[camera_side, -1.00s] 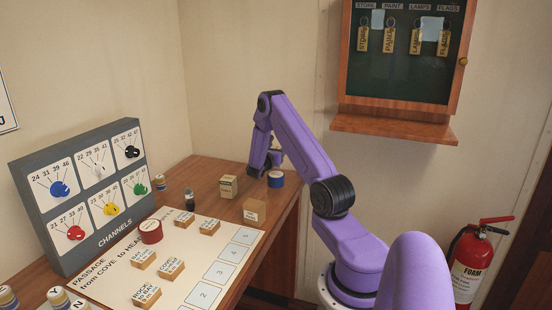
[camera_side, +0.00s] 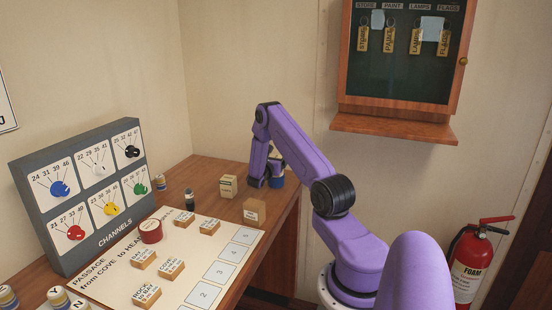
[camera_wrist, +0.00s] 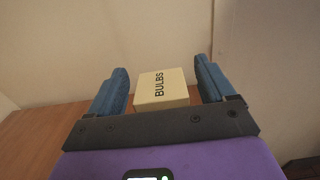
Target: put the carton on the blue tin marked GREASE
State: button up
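A cream carton (camera_side: 228,187) stands on the wooden desk, just left of my gripper (camera_side: 264,182) in the side view. In the wrist view the carton (camera_wrist: 161,89) reads BULBS and shows between the two blue fingers of my gripper (camera_wrist: 164,85). The fingers are spread, with a gap on each side of it.
A brown box (camera_side: 254,211) stands in front of the carton. Small dark and striped tins (camera_side: 189,201) stand to the left. A passage chart (camera_side: 180,262) with several wooden blocks and a red tin (camera_side: 150,231) covers the near desk. A channels panel (camera_side: 85,195) stands at left.

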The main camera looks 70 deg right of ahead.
jog(key=shift+r, duration=0.1)
jog(key=shift+a, duration=0.2)
jog(key=s+a+r+m+y, duration=0.1)
jog(key=a+r+m+y, duration=0.25)
jog(key=a, duration=1.25)
jog(key=a+r+m+y, duration=0.2)
jog(key=a+r, duration=0.2)
jog(key=a, duration=1.2)
jog(key=s+a+y, duration=0.6)
jog(key=s+a, duration=0.4)
jog(key=a, duration=0.3)
jog(key=s+a+r+y, duration=0.1)
jog(key=s+a+y, duration=0.6)
jog(key=s+a, duration=0.3)
jog(key=a, duration=0.3)
jog(key=shift+r, duration=0.15)
